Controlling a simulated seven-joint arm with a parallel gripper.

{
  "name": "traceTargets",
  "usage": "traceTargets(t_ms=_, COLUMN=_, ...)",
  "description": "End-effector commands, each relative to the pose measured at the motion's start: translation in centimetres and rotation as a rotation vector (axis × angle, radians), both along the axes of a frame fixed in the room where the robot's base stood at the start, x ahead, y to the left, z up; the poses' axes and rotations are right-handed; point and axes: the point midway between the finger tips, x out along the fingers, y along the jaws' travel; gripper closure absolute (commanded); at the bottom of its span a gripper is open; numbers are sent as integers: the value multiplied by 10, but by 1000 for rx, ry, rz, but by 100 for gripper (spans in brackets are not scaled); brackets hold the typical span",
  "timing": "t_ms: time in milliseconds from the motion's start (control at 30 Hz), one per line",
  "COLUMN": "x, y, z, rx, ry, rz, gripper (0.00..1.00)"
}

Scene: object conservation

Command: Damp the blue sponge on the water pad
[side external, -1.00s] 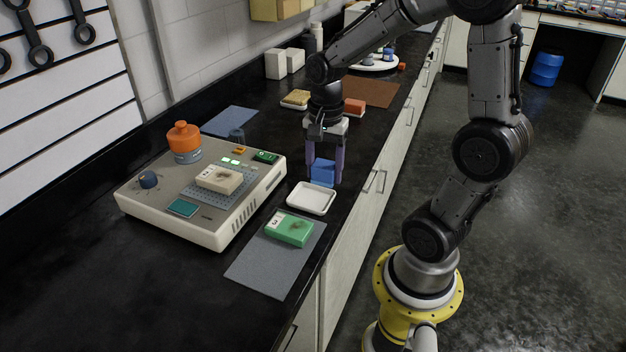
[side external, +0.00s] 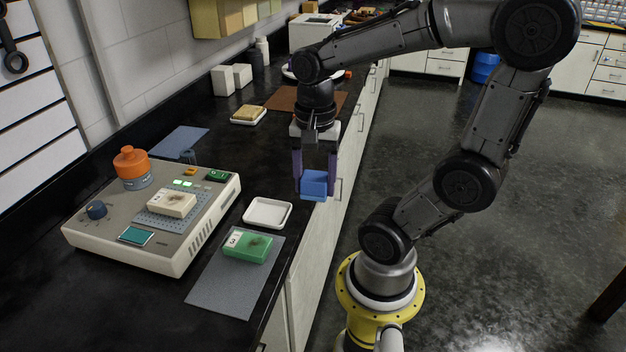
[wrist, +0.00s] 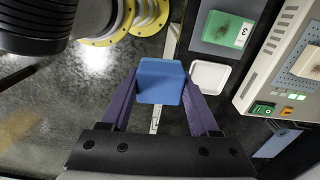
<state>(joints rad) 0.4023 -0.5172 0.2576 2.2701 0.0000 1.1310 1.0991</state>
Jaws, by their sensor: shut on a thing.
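My gripper (side external: 314,188) is shut on the blue sponge (side external: 315,182), one purple finger on each side. In the wrist view the blue sponge (wrist: 160,82) sits between the fingers. It appears held over the counter's front edge, to the right of the empty white tray (side external: 267,212) and apart from it. Its height is hard to tell. I cannot tell for sure which thing is the water pad; a tan block (side external: 249,112) on a white dish stands further back, and the white tray is nearer.
A green block (side external: 247,245) lies on a grey mat (side external: 215,285). A beige device (side external: 185,260) at left bears a pale block (side external: 171,203) and an orange-capped bottle (side external: 131,165). A brown mat (side external: 283,98) and white boxes (side external: 223,80) stand further back.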

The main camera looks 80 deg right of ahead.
Motion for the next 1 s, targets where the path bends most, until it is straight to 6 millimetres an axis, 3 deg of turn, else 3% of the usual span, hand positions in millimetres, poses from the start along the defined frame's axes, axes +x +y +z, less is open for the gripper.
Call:
traceTargets(t_ms=33, x=0, y=0, z=0, rx=0, ry=0, rz=0, gripper=53)
traceTargets(t_ms=200, x=0, y=0, z=0, rx=0, ry=0, rz=0, gripper=83)
traceTargets(t_ms=333, x=-1, y=0, z=0, rx=0, ry=-1, rz=17, gripper=83)
traceTargets(t_ms=467, x=12, y=-5, z=15, rx=0, ry=-1, rz=44, gripper=83)
traceTargets(t_ms=567, x=35, y=-13, z=33, rx=0, ry=0, rz=80, gripper=83)
traceTargets(t_ms=767, x=105, y=-18, z=67, rx=1, ry=2, rz=217, gripper=83)
traceTargets(t_ms=1000, x=198, y=2, z=84, rx=2, ry=4, rz=404, gripper=83)
